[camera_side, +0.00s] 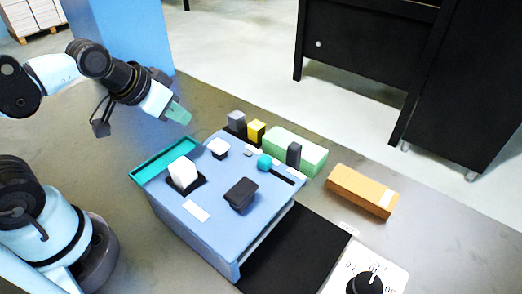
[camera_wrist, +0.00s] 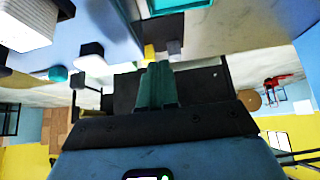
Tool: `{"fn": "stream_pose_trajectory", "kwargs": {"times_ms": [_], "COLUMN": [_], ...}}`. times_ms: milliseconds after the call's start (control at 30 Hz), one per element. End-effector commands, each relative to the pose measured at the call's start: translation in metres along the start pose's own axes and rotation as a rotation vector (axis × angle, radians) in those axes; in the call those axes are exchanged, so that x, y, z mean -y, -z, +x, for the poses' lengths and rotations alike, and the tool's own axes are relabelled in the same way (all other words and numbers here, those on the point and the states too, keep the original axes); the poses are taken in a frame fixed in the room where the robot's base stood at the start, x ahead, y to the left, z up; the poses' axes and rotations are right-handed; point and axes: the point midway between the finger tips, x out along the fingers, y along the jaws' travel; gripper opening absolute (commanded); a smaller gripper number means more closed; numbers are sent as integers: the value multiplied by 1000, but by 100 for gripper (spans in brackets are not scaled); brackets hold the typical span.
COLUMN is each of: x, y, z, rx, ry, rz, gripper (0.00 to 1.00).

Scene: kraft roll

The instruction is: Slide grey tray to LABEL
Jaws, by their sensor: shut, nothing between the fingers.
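I cannot single out a grey tray for sure. A grey block (camera_side: 236,121) and a yellow block (camera_side: 256,131) stand at the back of a blue box (camera_side: 225,215); they also show in the wrist view, grey (camera_wrist: 174,47) and yellow (camera_wrist: 149,52). A white blank label (camera_side: 196,210) lies on the box's top. No lettering is readable on either. My gripper (camera_side: 180,114) is shut and empty, above and left of the box, apart from everything. Its teal fingers (camera_wrist: 157,86) meet in the wrist view.
The box carries a white rocker (camera_side: 183,171), a black button (camera_side: 241,193) and a teal knob (camera_side: 264,161). A teal tray (camera_side: 165,160) adjoins its left side. A green block (camera_side: 295,150), an orange-brown block (camera_side: 361,190), a black mat (camera_side: 295,250) and a dial (camera_side: 370,283) lie rightward.

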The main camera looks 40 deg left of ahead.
Motion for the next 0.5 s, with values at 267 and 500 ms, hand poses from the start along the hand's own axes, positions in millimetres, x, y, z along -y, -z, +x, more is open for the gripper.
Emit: {"fn": "stream_pose_trajectory", "kwargs": {"times_ms": [267,500], "x": [0,-14], "y": [0,20], "z": [0,-4], "rx": [0,56], "ry": [0,-24], "rz": [0,-3], "gripper": [5,41]}}
